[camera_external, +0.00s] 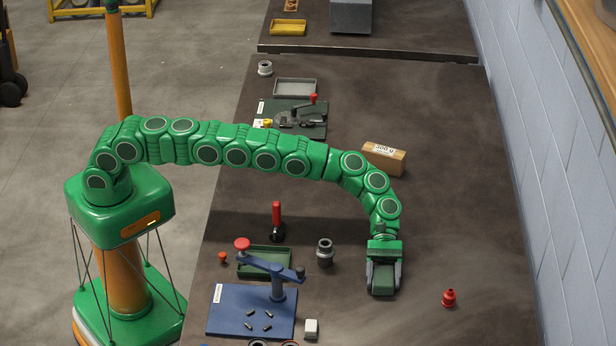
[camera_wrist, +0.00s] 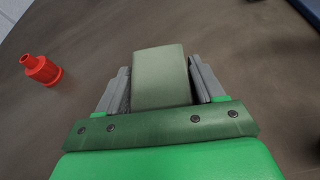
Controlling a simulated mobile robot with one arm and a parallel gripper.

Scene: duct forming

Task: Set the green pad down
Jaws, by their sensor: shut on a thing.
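The green pad (camera_wrist: 160,78) is a pale grey-green block between the two grey jaws of my gripper (camera_wrist: 161,85) in the wrist view. My gripper is shut on it. In the external view my gripper (camera_external: 383,280) points down over the right part of the dark table (camera_external: 450,210), with the pad (camera_external: 382,278) between its fingers. The pad is low, close to the tabletop; I cannot tell whether it touches.
A red fitting (camera_external: 449,298) stands right of my gripper and also shows in the wrist view (camera_wrist: 42,70). A grey fitting (camera_external: 325,253), a green tray (camera_external: 252,263) and a blue fixture (camera_external: 225,315) lie left.

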